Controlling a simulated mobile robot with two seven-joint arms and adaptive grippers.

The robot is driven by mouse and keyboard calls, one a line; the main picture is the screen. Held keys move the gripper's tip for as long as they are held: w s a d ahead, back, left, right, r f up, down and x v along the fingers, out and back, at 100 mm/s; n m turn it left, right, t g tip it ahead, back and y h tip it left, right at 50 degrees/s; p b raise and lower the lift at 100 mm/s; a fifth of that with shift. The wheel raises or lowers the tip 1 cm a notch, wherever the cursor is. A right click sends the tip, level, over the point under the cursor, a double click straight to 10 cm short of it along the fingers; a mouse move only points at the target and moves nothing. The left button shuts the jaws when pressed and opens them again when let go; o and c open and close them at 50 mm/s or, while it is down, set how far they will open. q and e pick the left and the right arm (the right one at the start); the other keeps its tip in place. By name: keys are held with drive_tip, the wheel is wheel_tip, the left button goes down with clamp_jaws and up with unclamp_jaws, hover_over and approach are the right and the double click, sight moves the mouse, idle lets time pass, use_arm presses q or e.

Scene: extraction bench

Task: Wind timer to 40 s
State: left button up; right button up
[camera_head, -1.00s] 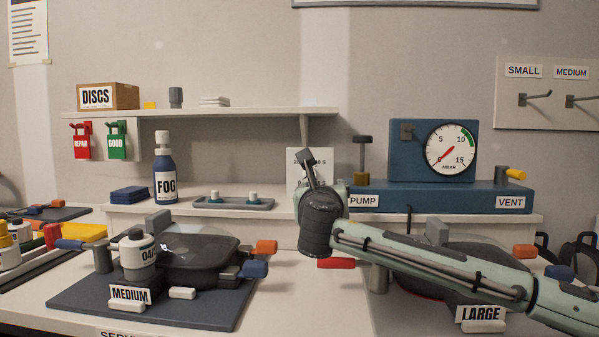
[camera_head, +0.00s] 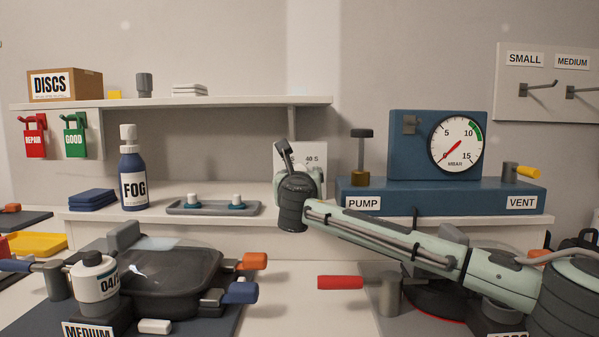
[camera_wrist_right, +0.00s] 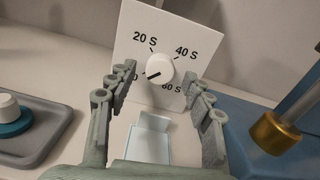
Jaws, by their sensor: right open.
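The timer is a white upright panel (camera_wrist_right: 185,22) with a round white knob (camera_wrist_right: 161,67) in the right wrist view. Its dial reads 20 S, 40 S and 60 S, with a lower-left label partly hidden by a finger. The knob's dark pointer mark aims to the lower left, toward that partly hidden label. In the head view the panel (camera_head: 313,151) stands on the ledge, partly covered by my right wrist. My right gripper (camera_wrist_right: 158,82) is open, its fingers on either side of the knob in the picture; contact cannot be told. My left gripper is out of view.
A pale blue translucent piece (camera_wrist_right: 150,138) lies below the panel. The blue pump box (camera_head: 440,197) with a brass-based post (camera_head: 360,178) is close on the right. A grey tray (camera_head: 214,208) with two white-topped pieces is on the left.

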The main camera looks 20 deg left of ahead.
drive_tip(key=shift+x, duration=0.9)
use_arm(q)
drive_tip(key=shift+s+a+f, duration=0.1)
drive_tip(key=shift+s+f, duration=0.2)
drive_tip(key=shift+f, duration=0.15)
use_arm(e)
drive_tip(key=shift+c, duration=0.2)
drive_tip(key=c, duration=1.1)
